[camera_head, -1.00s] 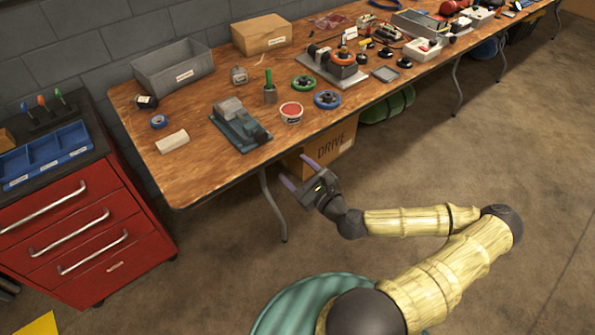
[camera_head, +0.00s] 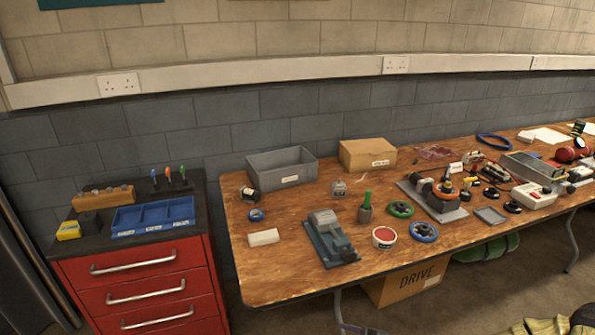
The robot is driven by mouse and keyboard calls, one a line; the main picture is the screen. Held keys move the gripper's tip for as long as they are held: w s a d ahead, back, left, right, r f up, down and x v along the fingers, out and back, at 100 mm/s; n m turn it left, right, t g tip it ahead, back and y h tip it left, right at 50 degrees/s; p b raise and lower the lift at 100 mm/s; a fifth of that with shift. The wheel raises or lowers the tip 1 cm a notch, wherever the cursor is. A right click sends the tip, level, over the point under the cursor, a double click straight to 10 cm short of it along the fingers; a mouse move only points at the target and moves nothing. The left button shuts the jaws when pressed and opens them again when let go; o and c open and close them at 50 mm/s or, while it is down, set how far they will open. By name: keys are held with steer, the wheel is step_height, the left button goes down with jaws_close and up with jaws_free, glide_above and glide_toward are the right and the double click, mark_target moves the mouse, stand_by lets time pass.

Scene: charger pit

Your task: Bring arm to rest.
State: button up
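The remaining arm is out of view. No object is seen in the visible part of the gripper.
The wooden workbench (camera_head: 285,285) holds a grey bin (camera_head: 282,178), a cardboard box (camera_head: 367,154), a vise-like tool (camera_head: 331,240) and several small parts. A red drawer cabinet (camera_head: 150,262) stands left. The DRIVE box (camera_head: 408,284) is under the bench.

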steer(key=s+d+r+n+g+h, duration=0.3)
steer(key=s+d+n+g+h, duration=0.3)
steer(key=n, duration=0.7)
steer(key=s+a+r+n+h+p, duration=0.1)
steer(key=r+n+p, duration=0.1)
steer(key=r+p, duration=0.6)
steer(key=s+a+r+n+h+p, duration=0.1)
steer(key=r+p, duration=0.8)
steer(key=r, duration=1.4)
steer(key=shift+a+r+n+h, duration=0.3)
steer(key=shift+a+n, duration=0.2)
steer(key=shift+n, duration=0.5)
steer(key=shift+f, duration=0.15)
